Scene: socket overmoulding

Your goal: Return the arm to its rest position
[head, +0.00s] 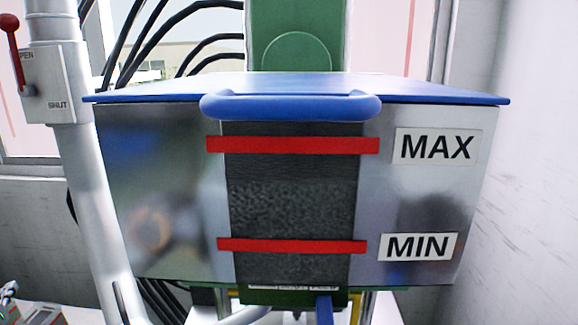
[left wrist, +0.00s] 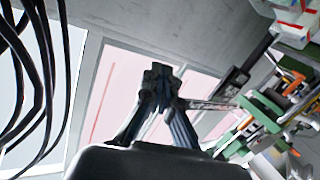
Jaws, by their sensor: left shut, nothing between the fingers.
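My left gripper (left wrist: 161,72) shows in the left wrist view, dark, with its two fingers angled inward and their tips together. It is shut and empty, with a pale window pane and grey wall behind it. I cannot make out my left gripper clearly in the head view. My right gripper is in neither view.
A metal hopper (head: 425,190) with a blue lid (head: 420,92) and MAX and MIN labels fills the head view. A pipe with a red-handled valve (head: 60,85) stands left. In the left wrist view, green and orange machinery (left wrist: 265,110) is at right and black cables (left wrist: 35,60) at left.

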